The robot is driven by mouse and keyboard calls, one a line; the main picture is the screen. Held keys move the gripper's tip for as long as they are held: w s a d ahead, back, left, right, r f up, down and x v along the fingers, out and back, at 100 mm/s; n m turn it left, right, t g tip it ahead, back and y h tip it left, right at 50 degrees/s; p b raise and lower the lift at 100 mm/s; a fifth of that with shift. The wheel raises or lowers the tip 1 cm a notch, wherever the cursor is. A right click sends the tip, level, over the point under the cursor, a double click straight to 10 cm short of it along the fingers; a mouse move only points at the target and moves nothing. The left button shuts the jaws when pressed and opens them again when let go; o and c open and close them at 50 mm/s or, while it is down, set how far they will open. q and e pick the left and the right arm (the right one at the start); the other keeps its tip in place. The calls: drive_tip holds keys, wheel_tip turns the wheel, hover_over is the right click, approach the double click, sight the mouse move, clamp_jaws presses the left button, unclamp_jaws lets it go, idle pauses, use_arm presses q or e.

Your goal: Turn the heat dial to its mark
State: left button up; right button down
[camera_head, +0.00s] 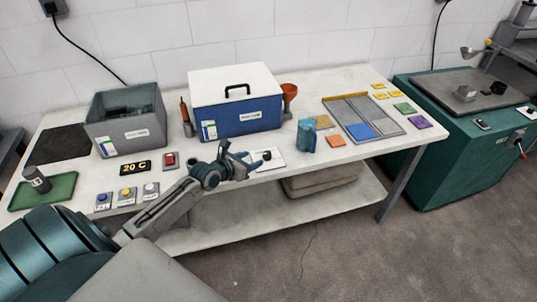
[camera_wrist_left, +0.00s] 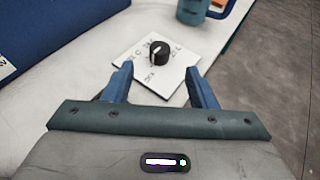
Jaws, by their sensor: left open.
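The heat dial is a black knob (camera_wrist_left: 159,53) with a light pointer line, standing on a white square plate (camera_wrist_left: 135,59) with printed marks around it. The print is too small to read surely. In the head view the knob (camera_head: 267,155) is partly behind my left gripper. My left gripper (camera_wrist_left: 160,85) is open and empty, its two blue fingers apart on the near side of the dial, not touching the knob. In the head view the left gripper (camera_head: 250,160) is at the table's front edge beside the plate (camera_head: 272,165). My right gripper is not in view.
A blue box with a white lid (camera_head: 240,120) stands behind the dial. A blue jug (camera_head: 307,136) stands to its right. A display reading 20 C (camera_head: 135,168), a red switch (camera_head: 170,160) and several buttons (camera_head: 127,196) lie to the left.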

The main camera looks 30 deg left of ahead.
sight(266, 154)
use_arm(q)
drive_tip(key=b+x, duration=0.5)
drive_tip(key=shift+s+f, duration=0.15)
drive_tip(key=shift+f, duration=0.15)
drive_tip(key=x, duration=0.1)
drive_tip(key=b+x, duration=0.1)
drive_tip(key=x, duration=0.2)
drive_tip(key=shift+w+r+b, duration=0.15)
drive_tip(key=shift+w+b, duration=0.15)
drive_tip(key=shift+w, duration=0.4)
drive_tip(key=shift+d, duration=0.1)
drive_tip(key=c, duration=1)
